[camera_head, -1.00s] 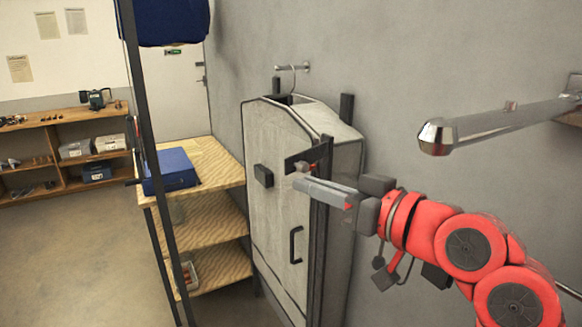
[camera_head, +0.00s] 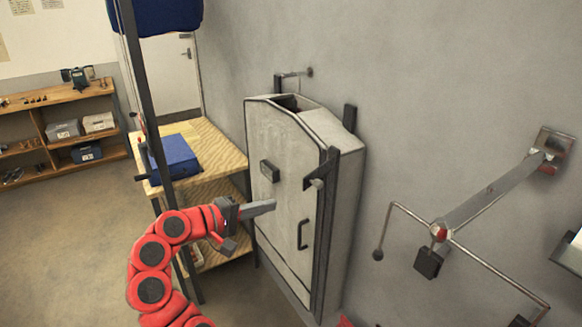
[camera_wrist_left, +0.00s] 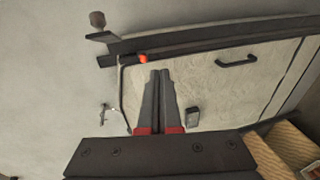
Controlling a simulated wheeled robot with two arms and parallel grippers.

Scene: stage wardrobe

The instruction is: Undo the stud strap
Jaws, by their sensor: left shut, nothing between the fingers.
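A pale garment bag (camera_head: 280,150) hangs by the grey wall, with dark trim down its right edge. A short dark strap (camera_head: 326,167) crosses its upper right front edge, with a grey round stud (camera_head: 317,184) at its lower part. Whether the strap is fastened cannot be told. My left gripper (camera_head: 272,206) is shut and empty before the bag front, below and left of the strap. In the left wrist view its closed fingers (camera_wrist_left: 160,72) point over the bag front (camera_wrist_left: 215,85), towards the dark trim (camera_wrist_left: 190,52). My right gripper is out of view.
A dark handle (camera_head: 303,234) and a dark block (camera_head: 269,171) stick out from the bag front. Metal rods (camera_head: 490,197) project from the wall at the right.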

